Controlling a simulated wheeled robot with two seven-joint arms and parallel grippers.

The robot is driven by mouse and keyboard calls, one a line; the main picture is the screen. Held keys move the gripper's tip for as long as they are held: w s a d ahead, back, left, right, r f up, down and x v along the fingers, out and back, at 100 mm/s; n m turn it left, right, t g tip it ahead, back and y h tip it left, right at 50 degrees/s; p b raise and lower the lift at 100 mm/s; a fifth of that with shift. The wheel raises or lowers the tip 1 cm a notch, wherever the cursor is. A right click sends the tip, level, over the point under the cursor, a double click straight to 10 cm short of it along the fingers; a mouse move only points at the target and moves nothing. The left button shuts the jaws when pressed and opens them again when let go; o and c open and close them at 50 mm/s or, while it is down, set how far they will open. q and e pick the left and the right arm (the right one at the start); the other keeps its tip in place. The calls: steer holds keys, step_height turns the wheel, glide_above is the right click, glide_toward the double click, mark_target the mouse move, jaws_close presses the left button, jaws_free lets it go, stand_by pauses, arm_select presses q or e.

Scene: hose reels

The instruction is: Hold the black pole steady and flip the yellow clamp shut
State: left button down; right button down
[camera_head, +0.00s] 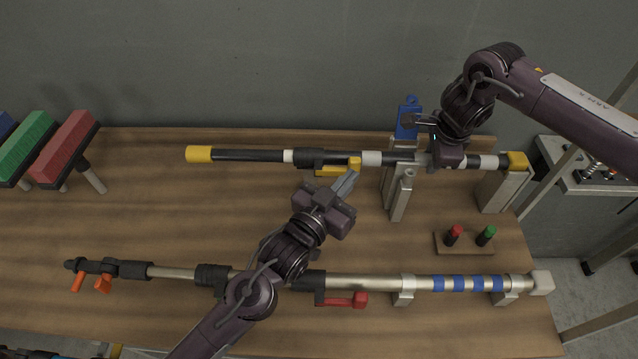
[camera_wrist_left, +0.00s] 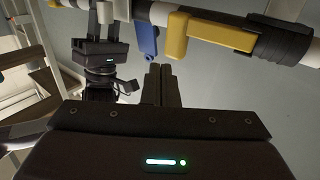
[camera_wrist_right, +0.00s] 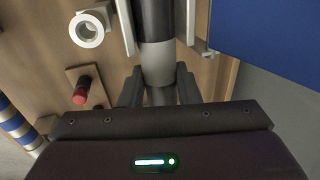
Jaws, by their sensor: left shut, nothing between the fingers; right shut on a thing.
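The black pole (camera_head: 250,156), with white bands and yellow ends, lies across the back of the bench. Its yellow clamp (camera_head: 338,169) sits on the pole's near side at a black collar (camera_head: 312,158). The lever (camera_wrist_left: 205,38) runs roughly along the pole in the left wrist view; I cannot tell whether it is fully shut. My left gripper (camera_head: 346,184) is shut and empty, just in front of the lever, with its fingertips (camera_wrist_left: 160,72) apart from it in the left wrist view. My right gripper (camera_head: 428,160) is shut on the pole (camera_wrist_right: 160,95), right of the clamp.
Grey supports (camera_head: 402,195) and a blue part (camera_head: 408,118) stand close to my right gripper. A second pole (camera_head: 370,283) with a red lever (camera_head: 346,300) lies in front, under my left arm. Red and green buttons (camera_head: 464,243) sit at right. Brushes (camera_head: 62,150) are at left.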

arm_select(q)
step_height(320, 180, up, 8)
steer(key=shift+r, duration=0.25)
steer(key=shift+d, duration=0.1)
arm_select(e)
steer(key=c, duration=1)
jaws_free()
